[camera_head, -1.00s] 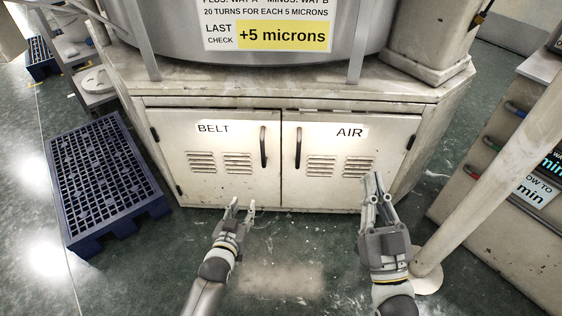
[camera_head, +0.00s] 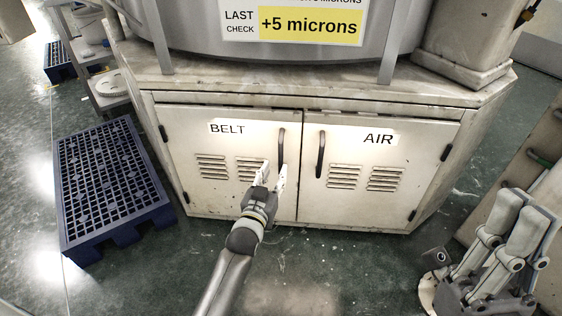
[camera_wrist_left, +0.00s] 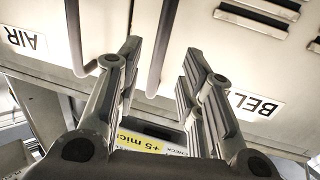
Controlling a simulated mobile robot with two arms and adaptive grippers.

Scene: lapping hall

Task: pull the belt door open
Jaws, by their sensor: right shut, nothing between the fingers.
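The BELT door (camera_head: 228,180) is the left of two cream cabinet doors in the head view and sits closed, flush with the AIR door. Its dark upright handle (camera_head: 281,146) is near the door's right edge. My left gripper (camera_head: 274,166) is open at the handle's lower end, one finger overlapping it in the picture. In the left wrist view the belt handle (camera_wrist_left: 168,40) shows between the spread fingers of this gripper (camera_wrist_left: 160,55); contact cannot be told. My right gripper (camera_head: 524,202) is shut and empty at the lower right, away from the doors.
The AIR door (camera_head: 375,180) has its own handle (camera_head: 320,154) close beside the belt handle. A blue pallet (camera_head: 112,185) lies on the floor to the left. The floor before the cabinet is clear. A rack (camera_head: 545,150) stands at the right.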

